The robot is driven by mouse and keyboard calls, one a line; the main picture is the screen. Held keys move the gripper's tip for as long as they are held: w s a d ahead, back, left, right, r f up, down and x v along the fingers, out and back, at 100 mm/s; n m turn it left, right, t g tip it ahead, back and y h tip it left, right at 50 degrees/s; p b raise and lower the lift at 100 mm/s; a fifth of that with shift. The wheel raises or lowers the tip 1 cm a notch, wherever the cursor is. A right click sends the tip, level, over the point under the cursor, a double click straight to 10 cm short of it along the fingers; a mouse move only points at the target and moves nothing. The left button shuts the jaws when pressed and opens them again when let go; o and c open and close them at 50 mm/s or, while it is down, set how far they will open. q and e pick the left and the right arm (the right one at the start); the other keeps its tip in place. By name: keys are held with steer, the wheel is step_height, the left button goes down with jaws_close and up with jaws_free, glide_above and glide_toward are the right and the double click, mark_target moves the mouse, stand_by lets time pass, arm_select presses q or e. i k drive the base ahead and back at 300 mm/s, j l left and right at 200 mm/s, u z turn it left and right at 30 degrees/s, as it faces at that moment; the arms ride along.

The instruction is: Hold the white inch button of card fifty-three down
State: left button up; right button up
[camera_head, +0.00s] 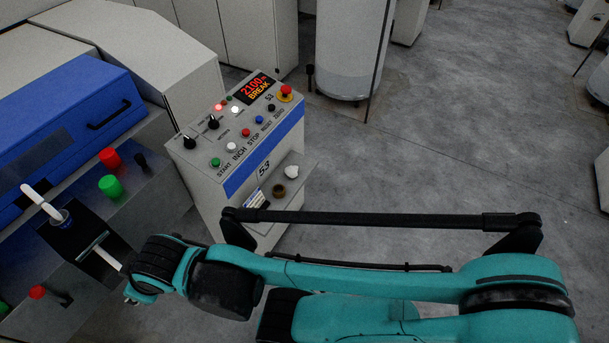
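The card's control box, numbered 53 (240,182), stands left of centre with its sloping panel facing up. The white button (232,146) above the label INCH sits in the lower button row, between the green START button (215,162) and the red STOP button (246,132). Nothing touches it. My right arm comes in from the right and crosses below the box. My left gripper is not in view.
The display (255,87) reads 21.00 and BREAK; a red lamp (218,106) glows. Black knobs and a red mushroom button (286,92) share the panel. The floor right of the box is clear.

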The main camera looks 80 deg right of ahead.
mark_target(231, 146)
steer(key=z, duration=2.25)
